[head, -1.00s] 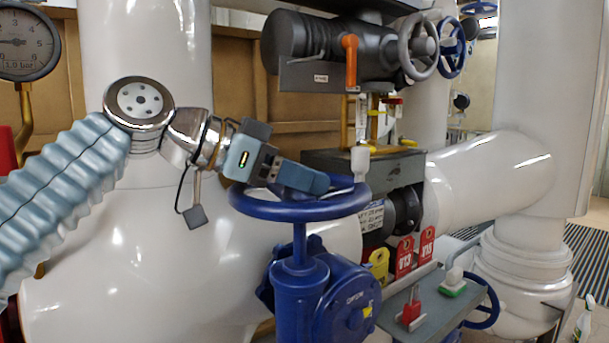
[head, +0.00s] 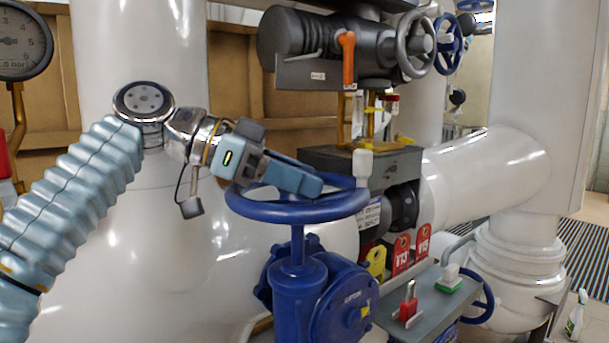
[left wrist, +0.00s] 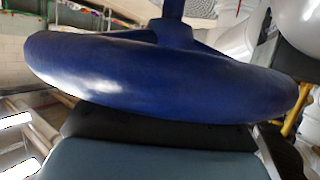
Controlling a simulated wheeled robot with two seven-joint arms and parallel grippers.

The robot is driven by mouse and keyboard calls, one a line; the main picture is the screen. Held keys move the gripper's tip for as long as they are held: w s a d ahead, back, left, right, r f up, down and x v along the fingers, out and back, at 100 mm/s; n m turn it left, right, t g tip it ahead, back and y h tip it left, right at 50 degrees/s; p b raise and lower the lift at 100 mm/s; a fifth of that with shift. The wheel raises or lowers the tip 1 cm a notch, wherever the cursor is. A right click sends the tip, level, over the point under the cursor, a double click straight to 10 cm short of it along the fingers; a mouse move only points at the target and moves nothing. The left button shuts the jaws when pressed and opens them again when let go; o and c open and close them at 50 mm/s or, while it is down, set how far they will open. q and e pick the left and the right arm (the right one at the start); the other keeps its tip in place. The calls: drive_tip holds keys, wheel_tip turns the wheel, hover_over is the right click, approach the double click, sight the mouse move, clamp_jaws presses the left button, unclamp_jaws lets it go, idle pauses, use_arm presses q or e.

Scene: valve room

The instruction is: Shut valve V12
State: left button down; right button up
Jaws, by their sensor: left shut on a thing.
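A blue handwheel (head: 300,208) sits on a blue valve gearbox (head: 320,295) in the middle of the head view. No V12 tag is readable on it. My left gripper (head: 312,184) comes in from the left over the wheel and is shut on its rim. In the left wrist view the thick blue rim (left wrist: 160,78) fills the picture, with the gripper's dark and grey-blue parts (left wrist: 150,155) just below it. The inner faces of the fingers are hidden. My right gripper is not in view.
Red tags V13 (head: 401,254) and V15 (head: 423,243) and a yellow tag (head: 376,262) hang right of the gearbox. A grey shelf (head: 440,310) holds a red padlock (head: 409,303). An orange-handled actuator (head: 347,60) is above. A large white pipe (head: 140,260) stands behind my arm.

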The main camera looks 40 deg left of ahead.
use_arm(q)
drive_tip(key=shift+r, duration=0.1)
drive_tip(key=c, duration=0.6)
unclamp_jaws()
drive_tip(key=shift+r, duration=0.4)
drive_tip(key=r, duration=0.1)
drive_tip(key=r+p, duration=0.1)
drive_tip(key=r, duration=0.1)
drive_tip(key=shift+s+d+r, duration=0.1)
drive_tip(key=shift+s+d, duration=0.05)
drive_tip(key=shift+s, duration=0.05)
drive_tip(key=s+d+r, duration=0.4)
drive_tip(key=d, duration=0.1)
drive_tip(key=s+d+r+p, duration=0.1)
drive_tip(key=s+d+r, duration=0.4)
drive_tip(key=shift+p, duration=0.3)
drive_tip(key=shift+c, duration=0.3)
